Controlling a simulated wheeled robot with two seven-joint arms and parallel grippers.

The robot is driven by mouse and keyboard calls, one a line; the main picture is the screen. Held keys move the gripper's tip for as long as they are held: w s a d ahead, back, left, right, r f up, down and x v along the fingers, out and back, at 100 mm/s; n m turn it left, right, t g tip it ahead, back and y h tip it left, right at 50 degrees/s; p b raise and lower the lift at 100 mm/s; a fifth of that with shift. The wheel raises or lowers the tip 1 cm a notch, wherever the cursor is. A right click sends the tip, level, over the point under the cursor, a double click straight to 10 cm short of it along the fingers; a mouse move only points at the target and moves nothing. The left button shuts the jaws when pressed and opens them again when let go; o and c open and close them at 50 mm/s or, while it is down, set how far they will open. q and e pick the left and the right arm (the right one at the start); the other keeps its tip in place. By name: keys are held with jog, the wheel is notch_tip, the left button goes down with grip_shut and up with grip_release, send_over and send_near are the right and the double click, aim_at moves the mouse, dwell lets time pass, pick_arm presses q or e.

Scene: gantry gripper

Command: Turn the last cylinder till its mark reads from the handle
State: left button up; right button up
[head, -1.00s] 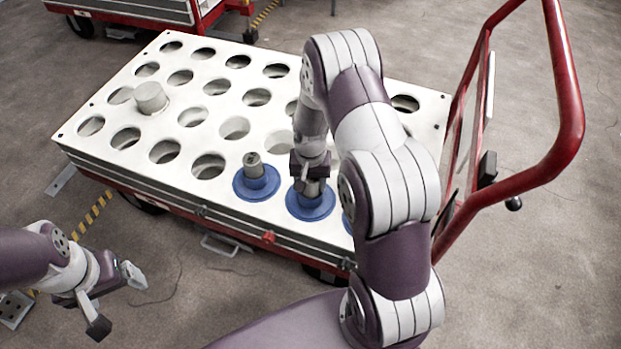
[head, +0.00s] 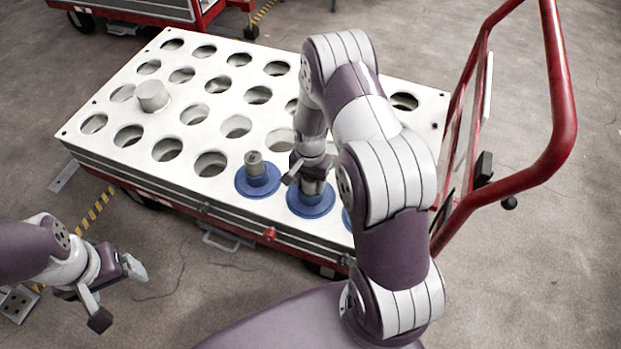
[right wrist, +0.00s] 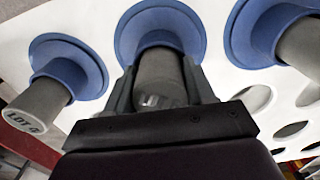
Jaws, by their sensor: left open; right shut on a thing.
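My right gripper (head: 311,175) is shut on the grey cylinder (right wrist: 158,75), which stands in the middle of three blue collars (head: 311,205). On its end face is a dark mark (right wrist: 160,101), partly covered by the gripper and not fully readable. A second cylinder (head: 254,163) stands in a blue collar to the left in the head view. A third, hidden behind my right arm in the head view, shows only its collar edge (head: 347,221). In the right wrist view, the left cylinder (right wrist: 30,112) reads "LOT 4". My left gripper (head: 117,294) is open and empty, away from the cart.
The white cart top (head: 75,131) has rows of round holes. A pale plug (head: 152,95) stands at its left. The red cart handle (head: 565,100) rises at the right, beyond my right arm. Bare floor lies in front.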

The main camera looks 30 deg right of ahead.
jog(key=shift+r+m+p, duration=0.2)
jog(key=shift+m+p, duration=0.3)
jog(key=shift+m, duration=0.5)
jog(key=shift+f+m, duration=0.15)
jog(key=shift+m, duration=0.15)
jog(key=shift+m+p, duration=0.35)
jog(key=shift+m, duration=1.15)
jog(key=shift+p, duration=0.3)
